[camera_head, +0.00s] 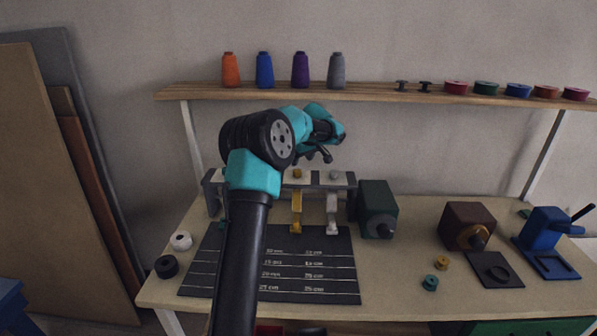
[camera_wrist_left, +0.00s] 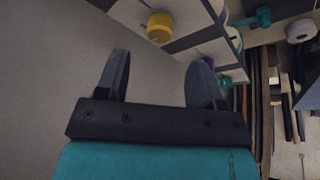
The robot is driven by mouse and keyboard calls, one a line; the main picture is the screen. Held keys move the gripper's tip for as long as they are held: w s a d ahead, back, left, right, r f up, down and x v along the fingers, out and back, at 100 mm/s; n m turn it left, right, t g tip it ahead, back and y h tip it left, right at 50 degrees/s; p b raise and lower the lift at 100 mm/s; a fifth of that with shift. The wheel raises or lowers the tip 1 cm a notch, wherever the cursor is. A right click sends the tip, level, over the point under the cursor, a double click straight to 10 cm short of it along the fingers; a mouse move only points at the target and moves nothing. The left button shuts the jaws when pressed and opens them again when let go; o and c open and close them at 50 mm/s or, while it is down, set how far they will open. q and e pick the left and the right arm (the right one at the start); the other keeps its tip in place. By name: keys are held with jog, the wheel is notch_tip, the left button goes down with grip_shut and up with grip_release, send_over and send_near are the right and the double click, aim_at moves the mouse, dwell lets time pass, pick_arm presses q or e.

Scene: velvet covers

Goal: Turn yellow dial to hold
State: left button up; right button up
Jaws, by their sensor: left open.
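The yellow dial (camera_head: 297,174) sits on a white panel of the dark rack at the back of the bench, above a yellow lever (camera_head: 297,212). It shows larger at the top of the left wrist view (camera_wrist_left: 159,27), on a pale panel, with a small tab at its side. Its setting and any hold mark are not readable. My left gripper (camera_head: 322,156) is above the rack, slightly right of the dial in the head view. In the wrist view its two fingers (camera_wrist_left: 160,68) are apart with nothing between them; the dial is beyond them. My right gripper is not in view.
A grey dial (camera_head: 335,174) and a pale lever (camera_head: 332,213) are right of the yellow ones. My left arm hides the rack's left part. A shelf (camera_head: 375,93) with spools runs above. A green machine (camera_head: 377,208) stands right of the rack, a dark mat (camera_head: 335,285) in front.

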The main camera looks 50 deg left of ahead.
aim_at(298, 170)
pick_arm(q)
jog(key=x, duration=0.7)
jog(key=shift+f, duration=0.1)
jog(key=c, duration=0.9)
